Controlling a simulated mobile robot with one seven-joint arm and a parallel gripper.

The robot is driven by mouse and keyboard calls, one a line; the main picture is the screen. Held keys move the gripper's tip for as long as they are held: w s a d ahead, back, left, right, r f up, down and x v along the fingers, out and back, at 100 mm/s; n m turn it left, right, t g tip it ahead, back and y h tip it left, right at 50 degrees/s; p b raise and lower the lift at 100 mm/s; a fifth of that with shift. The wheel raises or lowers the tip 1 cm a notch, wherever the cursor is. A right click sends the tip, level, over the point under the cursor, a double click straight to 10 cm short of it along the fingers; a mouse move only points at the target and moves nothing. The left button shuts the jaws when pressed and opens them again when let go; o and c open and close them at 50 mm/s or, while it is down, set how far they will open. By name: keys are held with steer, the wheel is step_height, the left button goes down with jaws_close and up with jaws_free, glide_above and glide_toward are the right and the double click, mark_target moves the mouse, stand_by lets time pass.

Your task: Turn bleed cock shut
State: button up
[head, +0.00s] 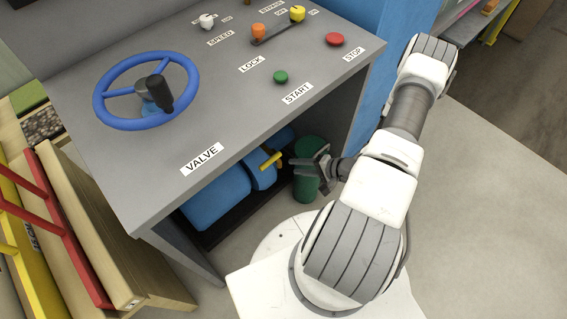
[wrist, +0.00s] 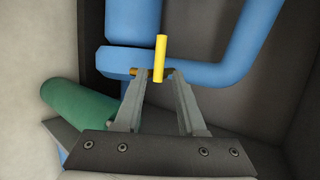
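The bleed cock is a yellow lever (wrist: 160,58) on a brass stem at the blue pipe, seen in the wrist view. In that view the lever stands upright. It also shows in the head view (head: 271,161) under the console. My gripper (wrist: 157,78) is open in the wrist view, with its two fingers apart and the lever's lower part between or just beyond the tips. Whether a finger touches it I cannot tell. In the head view my gripper (head: 297,163) is just right of the lever.
Blue pipes (wrist: 195,73) surround the lever. A green cylinder (wrist: 78,114) lies close to the left finger and shows under the console (head: 307,180). The console top (head: 205,105) overhangs, with a blue handwheel (head: 187,72). Open floor (head: 490,200) is at the right.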

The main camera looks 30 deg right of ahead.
steer(key=shift+v, duration=2.2)
